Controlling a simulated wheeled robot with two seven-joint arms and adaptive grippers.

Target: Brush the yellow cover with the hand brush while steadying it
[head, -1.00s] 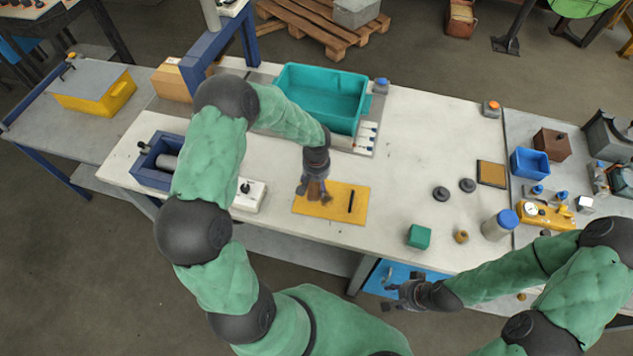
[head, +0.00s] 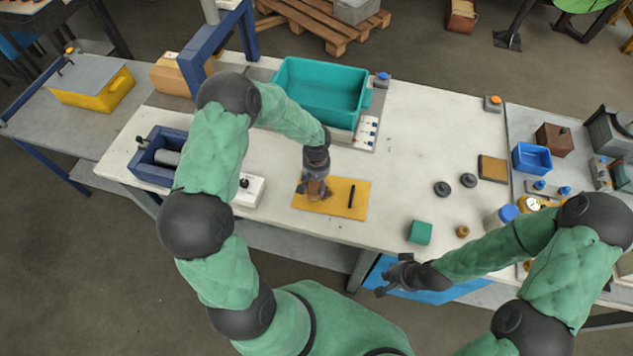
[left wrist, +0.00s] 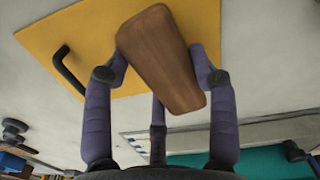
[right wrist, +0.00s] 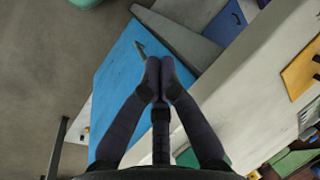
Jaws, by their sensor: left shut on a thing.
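The yellow cover (head: 344,199), a flat plate with a black bar handle (head: 351,195), lies on the white bench. My left gripper (head: 314,187) is over its left part, shut on the hand brush (left wrist: 160,60). In the left wrist view the brush's brown wooden back lies between my fingers, over the edge of the yellow cover (left wrist: 100,35). The bristles are hidden there, so contact with the cover cannot be told. My right gripper (head: 391,276) is empty, its fingertips together in the right wrist view (right wrist: 161,80), near the bench's front edge, apart from the cover.
A teal bin (head: 320,91) stands behind the cover. A white block (head: 248,191) is to its left. A green cube (head: 420,232), a small brass part (head: 462,231) and two dark discs (head: 442,188) lie to its right. The bench between cover and discs is clear.

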